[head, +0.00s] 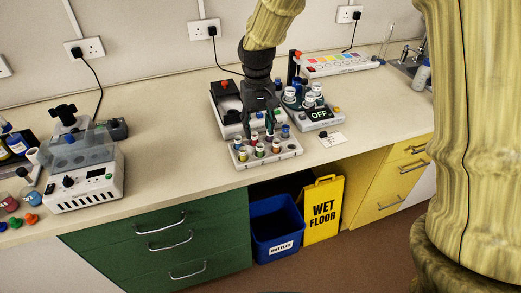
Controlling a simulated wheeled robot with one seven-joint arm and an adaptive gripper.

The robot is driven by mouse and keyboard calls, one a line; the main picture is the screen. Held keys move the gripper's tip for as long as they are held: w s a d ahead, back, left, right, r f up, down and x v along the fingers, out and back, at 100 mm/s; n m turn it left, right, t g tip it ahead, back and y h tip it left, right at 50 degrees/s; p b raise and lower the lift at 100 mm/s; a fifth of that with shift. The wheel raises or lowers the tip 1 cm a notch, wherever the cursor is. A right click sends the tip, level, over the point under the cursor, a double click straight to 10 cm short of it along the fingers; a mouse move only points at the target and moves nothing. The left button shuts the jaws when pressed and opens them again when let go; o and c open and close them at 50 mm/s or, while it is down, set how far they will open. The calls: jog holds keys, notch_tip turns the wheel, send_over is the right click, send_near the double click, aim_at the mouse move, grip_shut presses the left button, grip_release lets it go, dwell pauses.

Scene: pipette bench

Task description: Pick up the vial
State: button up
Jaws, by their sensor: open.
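Which one is the task's vial I cannot tell. My gripper (262,128) is open and points down just above the back row of the rack. Its dark fingers hide part of the back vials. I cannot tell whether the fingers touch or surround any vial.
A white device with an "OFF" display (319,115) holds several jars right of my gripper. A grey-white tray (222,120) stands behind it. A white machine (90,185) is at the left. The bench (165,130) between is clear.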

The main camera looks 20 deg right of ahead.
aim_at(260, 145)
jog(key=shift+f+p, duration=0.5)
jog(key=shift+f, duration=1.35)
jog(key=shift+d+f+p, duration=0.15)
jog(key=shift+f+p, duration=0.2)
jog(key=shift+f, duration=0.75)
jog(key=shift+d+f+p, duration=0.1)
jog(key=shift+f+p, duration=0.2)
jog(key=shift+f, duration=0.75)
jog(key=c, duration=1)
